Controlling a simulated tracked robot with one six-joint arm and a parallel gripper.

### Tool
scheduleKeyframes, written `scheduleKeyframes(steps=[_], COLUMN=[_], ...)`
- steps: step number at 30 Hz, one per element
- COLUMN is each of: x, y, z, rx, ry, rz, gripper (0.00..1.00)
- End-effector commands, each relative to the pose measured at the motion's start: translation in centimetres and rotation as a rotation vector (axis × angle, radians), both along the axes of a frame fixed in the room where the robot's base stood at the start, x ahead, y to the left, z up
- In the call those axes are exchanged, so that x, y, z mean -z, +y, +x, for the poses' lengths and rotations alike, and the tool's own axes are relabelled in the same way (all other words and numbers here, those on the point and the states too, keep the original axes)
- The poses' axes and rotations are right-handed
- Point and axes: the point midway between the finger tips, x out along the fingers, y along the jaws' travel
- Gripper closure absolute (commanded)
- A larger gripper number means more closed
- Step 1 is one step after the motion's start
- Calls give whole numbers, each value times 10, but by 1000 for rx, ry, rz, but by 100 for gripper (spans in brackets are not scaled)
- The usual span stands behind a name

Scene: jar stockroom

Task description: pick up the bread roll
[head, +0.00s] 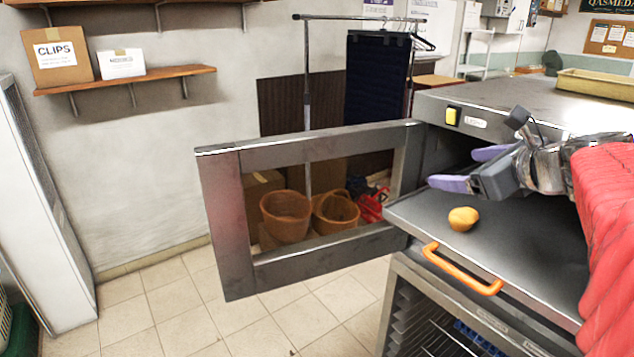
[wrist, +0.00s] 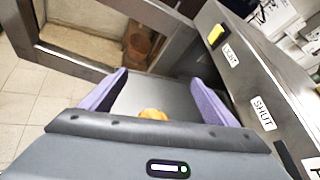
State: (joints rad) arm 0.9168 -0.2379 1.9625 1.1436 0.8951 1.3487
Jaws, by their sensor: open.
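The bread roll (head: 463,218) is small, round and golden brown. It rests on a flat grey metal surface (head: 500,234) with an orange handle along its front. My gripper (head: 468,168) is open, its two purple fingers apart and empty, just above and behind the roll in the head view. In the wrist view the roll (wrist: 153,114) shows between the bases of the two fingers (wrist: 160,88), partly hidden by my gripper's body. I cannot tell how far the fingers are above the surface.
An open metal door with a window (head: 225,220) stands left of the surface. The metal housing (head: 470,112) with a yellow switch (head: 453,116) rises behind my gripper. A rack (head: 440,310) is below.

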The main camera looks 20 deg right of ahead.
Motion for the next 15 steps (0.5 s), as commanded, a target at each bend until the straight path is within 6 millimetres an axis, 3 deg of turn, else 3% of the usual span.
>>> scheduleKeyframes(steps=[9,15], x=[37,50], y=[-36,-42], z=[-80,-115], rx=[126,178], ry=[49,59], rz=[209,310], gripper=[18,18])
